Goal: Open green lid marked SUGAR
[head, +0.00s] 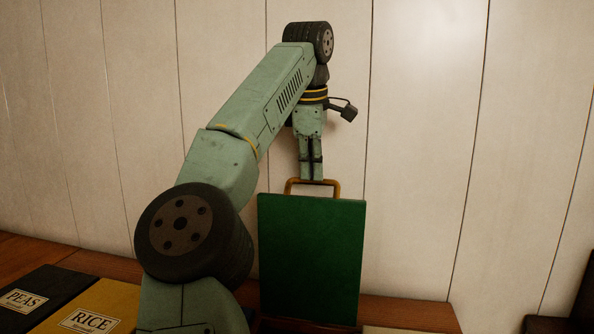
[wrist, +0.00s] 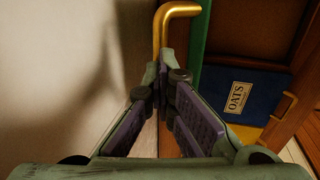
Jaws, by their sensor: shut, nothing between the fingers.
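The green lid (head: 310,260) stands upright, raised in front of the wall, with its brass handle (head: 325,183) at the top edge. No SUGAR marking shows on the face in view. My gripper (head: 312,178) points down at the handle from above, its fingers shut with nothing between them. In the wrist view the closed fingertips (wrist: 167,82) are just by the brass handle (wrist: 163,30); whether they touch it I cannot tell. The lid's green edge (wrist: 199,35) shows to their right.
A black PEAS lid (head: 40,290) and a yellow RICE lid (head: 105,298) lie shut at lower left. A blue OATS panel (wrist: 265,85) shows in the wrist view. The white plank wall (head: 430,130) is close behind the lid.

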